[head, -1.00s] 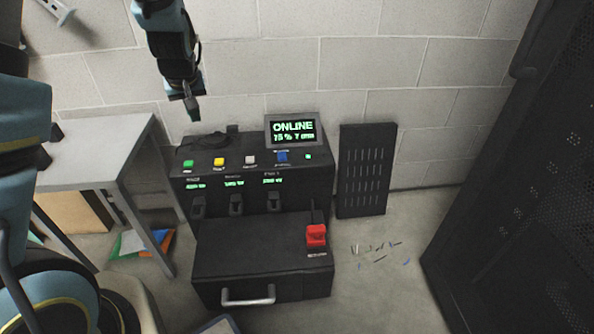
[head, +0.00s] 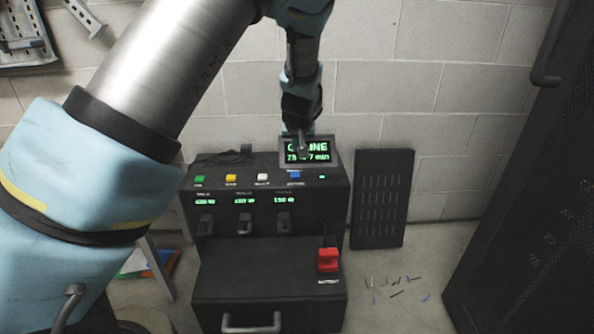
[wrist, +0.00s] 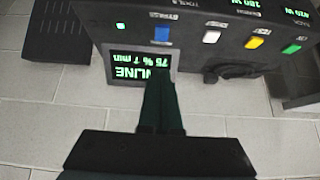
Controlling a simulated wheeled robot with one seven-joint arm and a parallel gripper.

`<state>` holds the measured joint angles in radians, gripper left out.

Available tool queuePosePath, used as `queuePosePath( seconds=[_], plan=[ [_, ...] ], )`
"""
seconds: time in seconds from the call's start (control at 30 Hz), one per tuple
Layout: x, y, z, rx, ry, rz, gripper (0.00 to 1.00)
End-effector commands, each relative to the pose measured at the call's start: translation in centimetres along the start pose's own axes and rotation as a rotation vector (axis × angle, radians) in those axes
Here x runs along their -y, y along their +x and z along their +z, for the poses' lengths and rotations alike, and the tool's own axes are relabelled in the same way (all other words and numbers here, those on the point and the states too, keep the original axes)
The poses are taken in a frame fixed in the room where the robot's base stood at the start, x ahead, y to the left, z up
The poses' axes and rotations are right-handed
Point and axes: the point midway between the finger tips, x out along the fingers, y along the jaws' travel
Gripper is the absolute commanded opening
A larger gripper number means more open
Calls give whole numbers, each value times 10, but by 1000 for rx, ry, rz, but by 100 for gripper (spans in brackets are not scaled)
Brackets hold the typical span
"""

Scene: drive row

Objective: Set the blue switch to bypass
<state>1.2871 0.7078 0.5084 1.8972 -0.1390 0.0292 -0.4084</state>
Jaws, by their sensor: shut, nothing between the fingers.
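The blue switch (head: 295,175) sits on the top panel of the black power unit, at the right end of a row of coloured switches. It also shows in the wrist view (wrist: 162,34), upside down relative to the head view. My gripper (head: 301,150) is shut and empty. It is in front of the lit display (head: 318,150), just behind and above the blue switch, apart from it. In the wrist view the fingers (wrist: 163,88) cover part of the display (wrist: 128,66), which reads 75 % and 7 min. The word above is partly hidden.
Green (head: 199,180), yellow (head: 231,178) and white (head: 263,177) switches stand left of the blue one. A small green light (head: 322,177) is to its right. A red switch (head: 328,260) sits lower on the unit. A black vented panel (head: 383,198) leans against the wall.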

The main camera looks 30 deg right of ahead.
Motion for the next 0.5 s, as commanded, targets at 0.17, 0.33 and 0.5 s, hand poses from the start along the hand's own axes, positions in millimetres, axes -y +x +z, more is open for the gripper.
queuePosePath(
  seconds=[0.17,0.33,0.5],
  plan=[
    [2,15,1,1,0,-3,0],
    [2,47,2,2,-1,-3,0],
    [2,83,3,3,-1,-3,0]
  ],
)
